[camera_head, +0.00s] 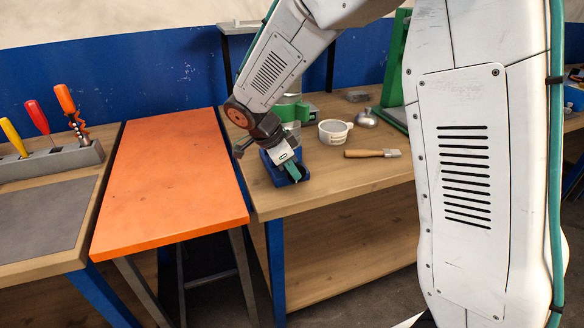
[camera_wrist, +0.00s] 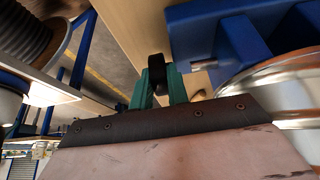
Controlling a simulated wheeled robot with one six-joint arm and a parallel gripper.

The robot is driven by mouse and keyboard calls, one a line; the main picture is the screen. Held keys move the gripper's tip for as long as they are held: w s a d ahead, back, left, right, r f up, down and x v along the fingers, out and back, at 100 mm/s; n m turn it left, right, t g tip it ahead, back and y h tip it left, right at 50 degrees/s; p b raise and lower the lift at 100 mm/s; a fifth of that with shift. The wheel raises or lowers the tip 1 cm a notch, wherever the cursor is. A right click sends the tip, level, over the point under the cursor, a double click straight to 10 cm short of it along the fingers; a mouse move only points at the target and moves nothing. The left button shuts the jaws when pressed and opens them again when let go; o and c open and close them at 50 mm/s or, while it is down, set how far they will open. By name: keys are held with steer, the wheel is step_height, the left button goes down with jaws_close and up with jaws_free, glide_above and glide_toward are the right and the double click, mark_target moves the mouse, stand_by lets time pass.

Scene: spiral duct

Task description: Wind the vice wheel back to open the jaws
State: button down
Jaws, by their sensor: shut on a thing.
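The blue vice (camera_head: 279,170) stands at the front edge of the right-hand wooden bench, largely hidden by my gripper in the head view. In the wrist view its blue body (camera_wrist: 245,40) fills the upper right, with a short metal shaft showing beside it. My gripper (camera_head: 291,171) reaches down at the vice. Its two green fingers (camera_wrist: 159,88) are shut on a black part of the vice wheel (camera_wrist: 157,68), which shows between them. The rest of the wheel and the jaw gap are hidden, so I cannot tell how far the jaws are apart.
Shiny round metal (camera_wrist: 285,85) lies close on the right in the wrist view. A white tub (camera_head: 334,131), a wooden-handled brush (camera_head: 370,153) and a small metal piece (camera_head: 366,118) sit right of the vice. An orange panel (camera_head: 170,180) lies left, beside a tool rack (camera_head: 50,160).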

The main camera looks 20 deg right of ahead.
steer(key=shift+a+f+h, duration=0.25)
steer(key=shift+a+h, duration=0.05)
steer(key=shift+h, duration=1.6)
steer(key=c, duration=1.4)
jaws_free()
steer(key=shift+o, duration=0.2)
steer(key=v, duration=0.7)
steer(key=shift+a+r, duration=0.25)
steer(key=shift+a, duration=0.05)
